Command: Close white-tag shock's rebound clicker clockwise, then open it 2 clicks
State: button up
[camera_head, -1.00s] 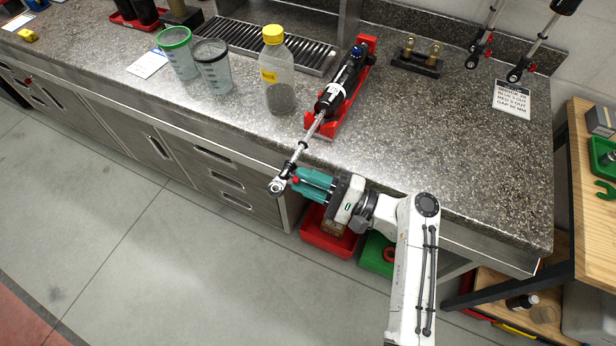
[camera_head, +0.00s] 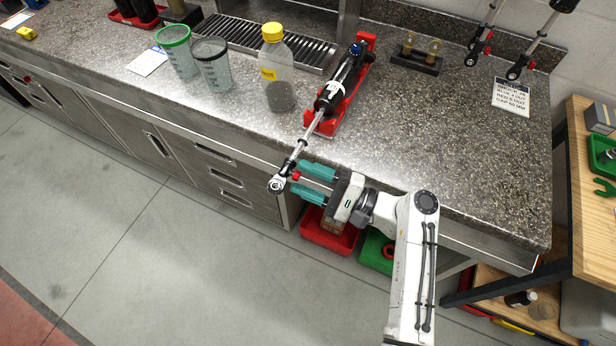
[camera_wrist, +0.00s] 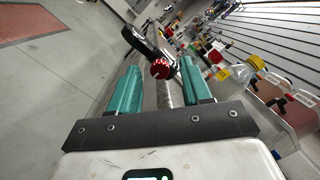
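The shock (camera_head: 336,88) with a white tag (camera_head: 335,89) lies in a red cradle (camera_head: 352,108) on the bench. Its shaft reaches past the bench's front edge to an eyelet (camera_head: 277,184). The red rebound clicker (camera_head: 296,175) sits beside the eyelet, on the side facing my gripper. It also shows as a ridged red knob in the wrist view (camera_wrist: 160,69). My gripper (camera_head: 299,179) is open. Its teal fingers stand on either side of the clicker's line, with a visible gap to the knob on both sides. Any clicker markings are too small to read.
A yellow-capped bottle (camera_head: 278,82) and two mesh-topped cups stand left of the shock. A stand with brass pieces (camera_head: 417,54) and a printed card (camera_head: 511,97) are to the right. Red and green bins (camera_head: 328,238) sit below the bench edge.

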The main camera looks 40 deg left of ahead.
jog(key=shift+d, duration=0.1)
jog(key=b+v, duration=0.3)
jog(key=v, duration=0.7)
jog(key=shift+d, duration=0.25)
jog(key=shift+w, duration=0.15)
